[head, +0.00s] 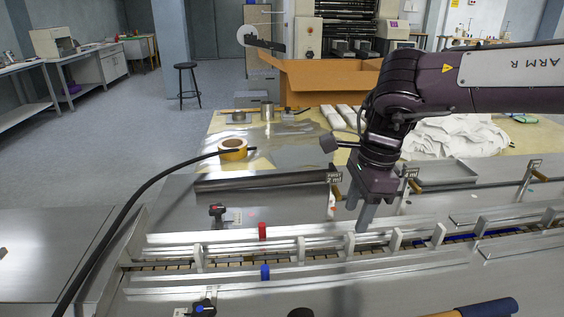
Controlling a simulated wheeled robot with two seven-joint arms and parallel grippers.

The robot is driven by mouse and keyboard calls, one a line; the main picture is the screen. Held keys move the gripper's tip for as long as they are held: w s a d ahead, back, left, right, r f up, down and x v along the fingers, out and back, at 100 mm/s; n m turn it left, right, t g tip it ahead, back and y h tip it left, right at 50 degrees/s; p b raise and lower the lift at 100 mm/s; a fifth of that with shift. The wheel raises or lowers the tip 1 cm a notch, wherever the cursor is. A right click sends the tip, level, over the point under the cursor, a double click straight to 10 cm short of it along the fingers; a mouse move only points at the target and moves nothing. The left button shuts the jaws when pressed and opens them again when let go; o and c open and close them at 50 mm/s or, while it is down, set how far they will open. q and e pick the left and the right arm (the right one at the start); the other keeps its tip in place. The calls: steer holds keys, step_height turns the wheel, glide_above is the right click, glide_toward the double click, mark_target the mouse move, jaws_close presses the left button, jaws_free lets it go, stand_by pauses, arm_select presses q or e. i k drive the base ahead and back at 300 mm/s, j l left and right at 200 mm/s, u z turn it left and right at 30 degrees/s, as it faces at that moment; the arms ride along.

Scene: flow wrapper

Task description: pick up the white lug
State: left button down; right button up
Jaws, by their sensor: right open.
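Several small whitish upright pieces stand along the metal channel of the flow wrapper (430,262); I cannot tell which one is the white lug. One such piece (349,244) stands just below and slightly left of my right gripper's fingers. Others stand at the left (301,250) and the right (396,239). My right gripper (360,212) points down over the channel, open, with nothing seen between its fingers. The gap between fingertips and channel is hard to judge. My left gripper is out of view.
Long rails edge the channel, with a red block (262,231) and a blue block (265,272) on them. Behind are a tape roll (233,152), an open cardboard box (315,82) and a white film heap (455,135). A black cable (130,205) arcs at left.

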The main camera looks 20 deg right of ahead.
mark_target(199, 256)
steer(key=k, duration=1.5)
